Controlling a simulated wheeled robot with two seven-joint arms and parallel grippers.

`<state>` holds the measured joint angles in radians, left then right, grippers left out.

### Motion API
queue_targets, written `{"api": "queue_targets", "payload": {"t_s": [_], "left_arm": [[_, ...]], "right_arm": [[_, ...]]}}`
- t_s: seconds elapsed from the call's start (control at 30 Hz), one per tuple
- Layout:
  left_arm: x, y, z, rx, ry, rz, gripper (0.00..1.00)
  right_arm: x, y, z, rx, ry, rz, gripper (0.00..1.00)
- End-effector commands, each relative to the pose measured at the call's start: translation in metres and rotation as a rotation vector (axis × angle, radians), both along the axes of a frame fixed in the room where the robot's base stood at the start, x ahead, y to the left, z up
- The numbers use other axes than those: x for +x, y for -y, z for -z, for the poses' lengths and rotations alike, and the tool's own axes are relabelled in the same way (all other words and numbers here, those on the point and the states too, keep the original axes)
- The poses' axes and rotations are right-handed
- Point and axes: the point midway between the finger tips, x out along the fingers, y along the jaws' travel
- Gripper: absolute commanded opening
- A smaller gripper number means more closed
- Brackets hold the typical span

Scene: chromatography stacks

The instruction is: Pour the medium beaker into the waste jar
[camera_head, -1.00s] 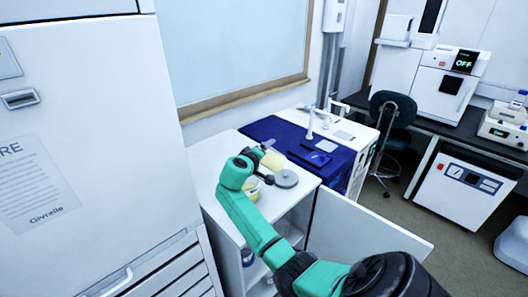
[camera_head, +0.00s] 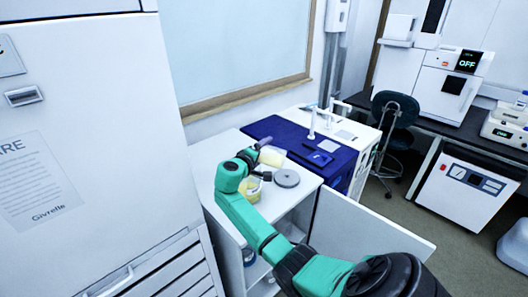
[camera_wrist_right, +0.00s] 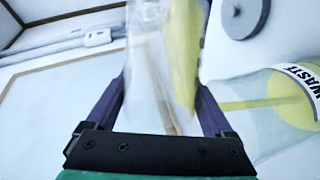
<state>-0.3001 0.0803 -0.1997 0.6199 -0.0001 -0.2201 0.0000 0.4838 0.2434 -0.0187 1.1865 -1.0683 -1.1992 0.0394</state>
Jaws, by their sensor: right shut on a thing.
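The waste jar (camera_head: 253,187) stands on the white cabinet top, partly hidden behind my right arm, with yellow liquid inside. In the right wrist view the jar (camera_wrist_right: 285,112) shows its WASTE label, and a thin yellow streak like a stream runs inside it. My right gripper (camera_wrist_right: 160,105) is shut on the clear medium beaker (camera_wrist_right: 150,60), which is tilted and holds yellow liquid along one side. In the head view the beaker (camera_head: 270,157) is above and beside the jar. My left gripper is out of view.
A grey round lid (camera_head: 286,178) lies on the cabinet top (camera_head: 215,165) right of the jar. A blue-covered bench (camera_head: 290,135) with small items adjoins it. An open cabinet door (camera_head: 365,232) sticks out to the front. A large white unit (camera_head: 90,130) stands at left.

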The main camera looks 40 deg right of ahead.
Motion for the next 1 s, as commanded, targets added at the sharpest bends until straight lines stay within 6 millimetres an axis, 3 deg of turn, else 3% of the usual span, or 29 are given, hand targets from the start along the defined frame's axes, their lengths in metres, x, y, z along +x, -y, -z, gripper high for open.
{"api": "queue_targets", "payload": {"t_s": [1.0], "left_arm": [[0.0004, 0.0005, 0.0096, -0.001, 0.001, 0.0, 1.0]], "right_arm": [[0.0087, -0.0058, 0.003, -0.171, -0.233, -0.001, 0.13]]}}
